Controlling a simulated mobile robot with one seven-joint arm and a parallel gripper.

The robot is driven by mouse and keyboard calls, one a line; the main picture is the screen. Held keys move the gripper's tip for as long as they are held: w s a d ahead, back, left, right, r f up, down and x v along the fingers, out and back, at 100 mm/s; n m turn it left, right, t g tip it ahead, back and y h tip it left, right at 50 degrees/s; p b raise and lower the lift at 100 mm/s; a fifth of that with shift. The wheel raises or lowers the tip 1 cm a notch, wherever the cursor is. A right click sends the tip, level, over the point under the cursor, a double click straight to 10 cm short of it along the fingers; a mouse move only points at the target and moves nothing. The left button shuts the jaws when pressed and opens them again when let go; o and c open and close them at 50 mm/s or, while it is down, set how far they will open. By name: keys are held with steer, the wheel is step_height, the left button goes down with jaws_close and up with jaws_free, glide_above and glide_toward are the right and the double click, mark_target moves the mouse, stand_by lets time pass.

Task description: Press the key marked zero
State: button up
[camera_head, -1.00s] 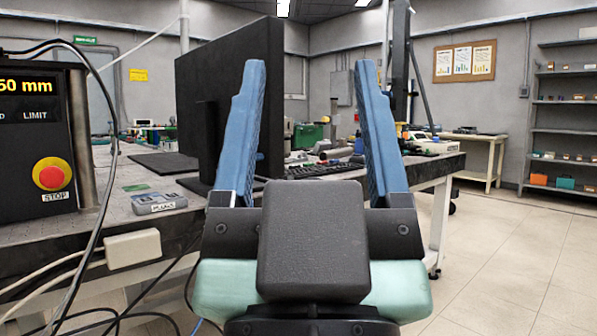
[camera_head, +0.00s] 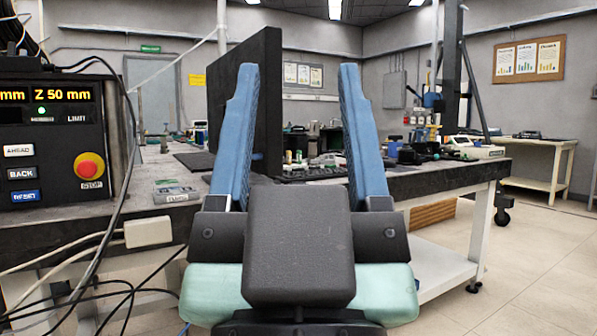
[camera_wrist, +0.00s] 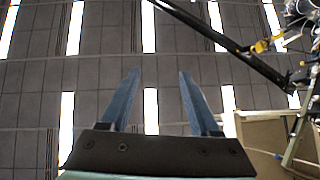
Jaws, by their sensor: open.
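A black control box (camera_head: 62,140) stands at the left edge of the head view, partly cut off. Its yellow display (camera_head: 48,95) shows "mm" and "Z 50 mm". Below are a white key marked AHEAD (camera_head: 19,150), a dark key marked BACK (camera_head: 22,173) and a blue key (camera_head: 26,196) whose label looks like RESET. No key legibly marked zero shows. My gripper (camera_head: 300,75) is open and empty, fingers pointing up, to the right of the box and apart from it. In the wrist view my gripper (camera_wrist: 158,75) has only the ceiling behind it.
A red STOP button (camera_head: 89,166) is on the box. Cables (camera_head: 128,120) hang at its right side. A small grey device (camera_head: 172,192) lies on the bench (camera_head: 155,170). A black monitor (camera_head: 245,100) stands behind my left finger. Open floor (camera_head: 535,260) lies to the right.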

jaws_close()
stand_by(1.4)
